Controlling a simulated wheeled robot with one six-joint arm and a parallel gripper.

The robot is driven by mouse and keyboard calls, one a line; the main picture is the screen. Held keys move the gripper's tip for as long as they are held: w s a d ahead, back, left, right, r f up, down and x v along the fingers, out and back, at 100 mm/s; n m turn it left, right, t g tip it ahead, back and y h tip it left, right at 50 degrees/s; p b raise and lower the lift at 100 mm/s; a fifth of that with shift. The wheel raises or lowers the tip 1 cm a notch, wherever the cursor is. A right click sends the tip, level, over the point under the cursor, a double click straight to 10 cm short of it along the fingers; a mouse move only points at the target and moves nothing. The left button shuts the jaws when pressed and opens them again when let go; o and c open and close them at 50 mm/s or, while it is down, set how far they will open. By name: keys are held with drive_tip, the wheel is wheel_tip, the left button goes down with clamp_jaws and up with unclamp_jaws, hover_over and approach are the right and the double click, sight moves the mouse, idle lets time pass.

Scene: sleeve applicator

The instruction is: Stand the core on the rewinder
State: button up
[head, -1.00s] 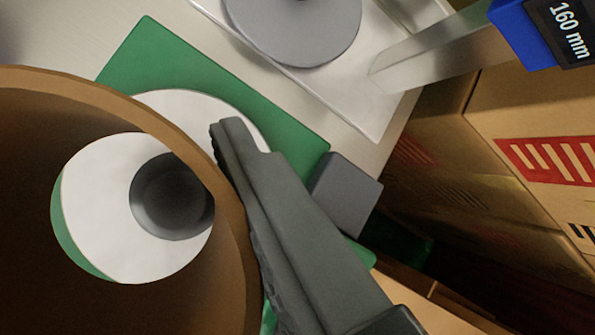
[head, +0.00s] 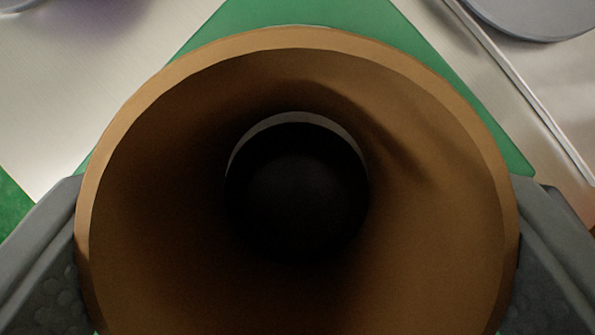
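The core, a brown cardboard tube (head: 440,130), fills the middle of the view and I look down into its open end. My gripper (head: 300,240) has one grey finger against the core's outside on the left and one on the right, shut on it. Through the core's far end I see a dark round shape (head: 297,195), probably the rewinder's hub, with a thin pale grey crescent above it. The core hides most of the rewinder. Whether its far end touches anything cannot be seen.
A green plate (head: 285,14) shows behind the core on a pale metal surface (head: 110,70). A grey disc (head: 540,12) on a pale tray lies at the top right. Another green patch (head: 15,215) is at the left edge.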

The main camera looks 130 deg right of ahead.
drive_tip(key=shift+f, duration=0.1)
drive_tip(key=o, duration=1)
drive_tip(key=v, duration=1.2)
